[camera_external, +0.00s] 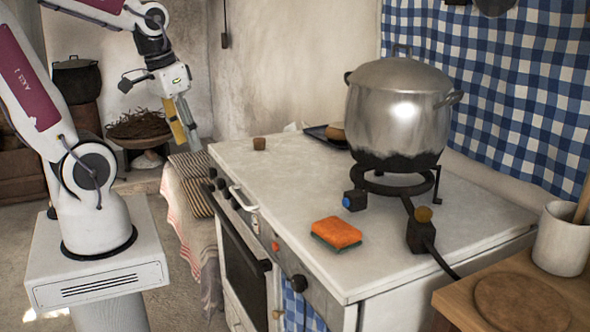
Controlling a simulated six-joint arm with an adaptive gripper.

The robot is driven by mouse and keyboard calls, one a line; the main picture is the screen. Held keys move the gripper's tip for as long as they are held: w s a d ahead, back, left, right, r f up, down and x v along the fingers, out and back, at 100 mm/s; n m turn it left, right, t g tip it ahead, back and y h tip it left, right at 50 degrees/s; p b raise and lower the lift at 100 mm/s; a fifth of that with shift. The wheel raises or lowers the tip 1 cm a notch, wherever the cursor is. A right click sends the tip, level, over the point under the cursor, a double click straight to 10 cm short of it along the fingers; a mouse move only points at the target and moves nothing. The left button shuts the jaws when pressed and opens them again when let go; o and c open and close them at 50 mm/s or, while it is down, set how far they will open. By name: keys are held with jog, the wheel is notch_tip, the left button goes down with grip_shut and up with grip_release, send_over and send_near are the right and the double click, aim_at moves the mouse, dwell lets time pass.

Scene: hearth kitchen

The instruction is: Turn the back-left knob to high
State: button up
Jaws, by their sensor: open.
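The white stove (282,220) has knobs along its front panel. A black knob (299,283) sits toward the near end, and small dark knobs (221,184) sit at the far end. A small red-orange round piece (275,246) is between them. I cannot tell which one is the back-left knob, nor read any settings. My gripper (186,138) is open and empty, pointing down beyond the far-left corner of the stove. It is apart from the knobs.
A large steel pot (398,108) stands on a black burner ring at the stove's right. An orange sponge (336,233) lies near the front edge. A small brown block (259,143) and a dark tray (326,134) are at the back. A striped cloth (185,215) hangs beside the stove.

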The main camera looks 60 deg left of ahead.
jog(key=s+a+f+n+g, duration=0.1)
jog(key=s+a+f+g, duration=0.15)
jog(key=a+f, duration=0.9)
jog(key=s+a+f+n+g, duration=0.15)
jog(key=s+a+f, duration=0.25)
jog(key=a+f, duration=0.7)
jog(key=s+a+f+m+t, duration=0.1)
jog(key=a+f+m+t, duration=0.1)
jog(key=f, duration=0.7)
jog(key=s+a+f+m+t, duration=0.1)
jog(key=a+f+m+t, duration=0.15)
jog(key=f, duration=0.65)
jog(key=w+d+m+t+h, duration=0.1)
jog(key=w+d+t, duration=0.4)
jog(key=w+t, duration=0.35)
jog(key=w+r+m+t, duration=0.1)
jog(key=w+r+t, duration=0.1)
jog(key=r, duration=0.5)
jog(key=w+r+m+t, duration=0.2)
jog(key=w+r+t, duration=0.1)
jog(key=r, duration=0.4)
jog(key=shift+w+a+t, duration=0.15)
jog(key=shift+w+t, duration=0.05)
jog(key=shift+t, duration=0.5)
